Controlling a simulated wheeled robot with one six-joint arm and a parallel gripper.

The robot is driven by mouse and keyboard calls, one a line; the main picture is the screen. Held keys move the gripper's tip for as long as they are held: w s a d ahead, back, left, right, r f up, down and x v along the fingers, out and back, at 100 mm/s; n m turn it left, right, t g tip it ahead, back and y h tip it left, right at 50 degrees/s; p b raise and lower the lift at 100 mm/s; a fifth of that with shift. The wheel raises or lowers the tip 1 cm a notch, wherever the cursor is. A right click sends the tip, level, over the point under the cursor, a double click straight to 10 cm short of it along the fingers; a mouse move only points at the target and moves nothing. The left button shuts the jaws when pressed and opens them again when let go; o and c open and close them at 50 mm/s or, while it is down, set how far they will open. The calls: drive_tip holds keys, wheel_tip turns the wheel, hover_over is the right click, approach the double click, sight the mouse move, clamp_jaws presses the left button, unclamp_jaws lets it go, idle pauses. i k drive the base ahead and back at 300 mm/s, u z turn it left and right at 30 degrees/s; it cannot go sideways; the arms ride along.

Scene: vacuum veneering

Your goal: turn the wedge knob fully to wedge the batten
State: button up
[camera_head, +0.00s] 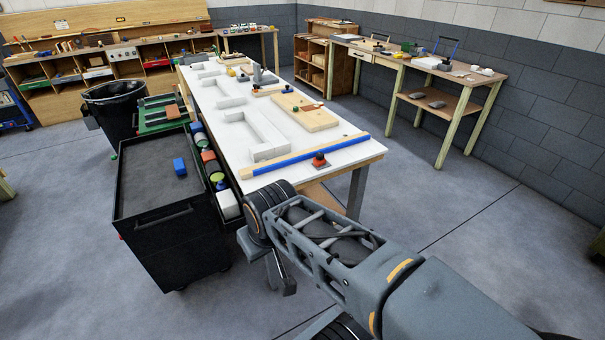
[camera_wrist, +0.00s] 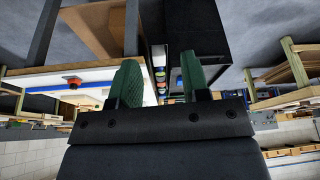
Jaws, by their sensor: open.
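The batten (camera_head: 300,159) is a long strip, blue along one side and pale wood along the other, on the near end of the white table. The likely wedge knob (camera_head: 319,161) is a small red piece on a dark base, beside the batten at the table's near edge. In the wrist view the red knob (camera_wrist: 72,80) and the blue strip (camera_wrist: 42,88) show at left, upside down. My gripper (camera_wrist: 160,82) is open and empty, its two green fingers apart. In the head view it is mostly hidden by my arm, in front of the table end, apart from the knob.
The white worktable (camera_head: 222,122) bears pale frames and a wooden board (camera_head: 305,115). A black bin (camera_head: 112,105) stands behind. Floor at right is clear.

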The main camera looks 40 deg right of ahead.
sight(320, 160)
drive_tip(key=z, duration=0.65)
drive_tip(key=i, duration=0.95)
drive_tip(key=z, duration=0.8)
